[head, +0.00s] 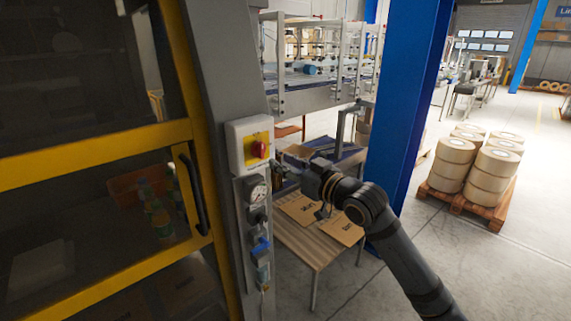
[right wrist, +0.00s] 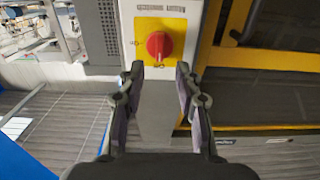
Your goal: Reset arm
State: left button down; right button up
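My right gripper (head: 281,167) reaches in from the right in the head view, close to the grey machine column. In the right wrist view the right gripper (right wrist: 161,85) has its two fingers apart, with nothing between them. Ahead of the fingertips is a red rotary switch (right wrist: 158,46) on a yellow plate; the fingers appear apart from it. The same red switch (head: 259,149) shows on a white box in the head view, just left of the gripper. My left gripper is not in view.
A yellow-framed machine door (head: 90,155) with a black handle fills the left. A pressure gauge (head: 257,192) is below the switch box. A slatted table (head: 309,246) holds flat cartons. A blue pillar (head: 405,110) stands behind my arm.

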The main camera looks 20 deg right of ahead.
jog(key=shift+d+f, duration=0.1)
dwell(0.3)
